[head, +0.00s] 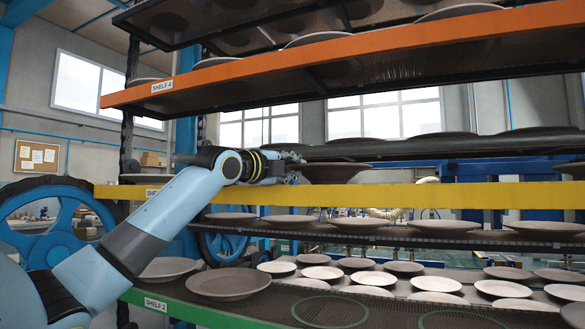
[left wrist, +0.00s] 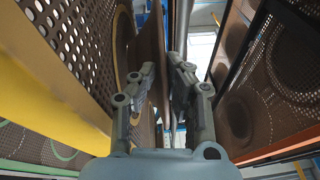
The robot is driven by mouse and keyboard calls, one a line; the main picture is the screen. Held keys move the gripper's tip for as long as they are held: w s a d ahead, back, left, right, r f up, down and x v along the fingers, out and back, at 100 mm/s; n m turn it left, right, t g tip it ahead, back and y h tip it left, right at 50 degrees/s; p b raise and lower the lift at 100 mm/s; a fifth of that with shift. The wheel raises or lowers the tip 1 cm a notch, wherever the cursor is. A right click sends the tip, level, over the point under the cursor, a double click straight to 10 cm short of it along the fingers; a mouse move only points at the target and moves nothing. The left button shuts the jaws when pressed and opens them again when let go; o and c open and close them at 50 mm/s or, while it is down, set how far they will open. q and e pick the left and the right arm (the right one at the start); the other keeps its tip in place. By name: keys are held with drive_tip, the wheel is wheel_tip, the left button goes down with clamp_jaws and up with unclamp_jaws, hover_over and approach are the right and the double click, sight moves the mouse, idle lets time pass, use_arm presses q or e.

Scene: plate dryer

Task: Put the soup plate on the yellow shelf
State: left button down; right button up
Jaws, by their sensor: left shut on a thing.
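The yellow shelf (head: 400,196) runs across the head view at mid-height; its yellow edge also shows at the left of the left wrist view (left wrist: 50,80). My left gripper (head: 292,165) is just above the shelf's edge, shut on the rim of a brown-grey soup plate (head: 336,173). In the left wrist view the plate (left wrist: 151,45) appears edge-on between the fingers (left wrist: 162,88). It is roughly level, close over the perforated shelf surface; I cannot tell whether it touches. A yellow circle outline (left wrist: 122,40) shows on that surface beside the plate. My right gripper is not in view.
The orange shelf (head: 330,65) is above, with a dark rack of plates (head: 440,146) behind. Other plates stand on the yellow shelf at far left (head: 146,178) and far right (head: 573,170). The green-edged shelf (head: 230,310) below holds several plates and empty green circles (head: 330,310).

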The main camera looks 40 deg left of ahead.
use_arm(q)
drive_tip(key=c, duration=1.9)
unclamp_jaws()
drive_tip(key=shift+f, duration=0.1)
drive_tip(key=o, duration=0.5)
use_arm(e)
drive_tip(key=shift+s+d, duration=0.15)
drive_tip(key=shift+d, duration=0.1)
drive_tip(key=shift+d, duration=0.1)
use_arm(q)
drive_tip(key=s+b, duration=1.1)
drive_tip(key=s, duration=0.1)
drive_tip(key=shift+f, duration=0.15)
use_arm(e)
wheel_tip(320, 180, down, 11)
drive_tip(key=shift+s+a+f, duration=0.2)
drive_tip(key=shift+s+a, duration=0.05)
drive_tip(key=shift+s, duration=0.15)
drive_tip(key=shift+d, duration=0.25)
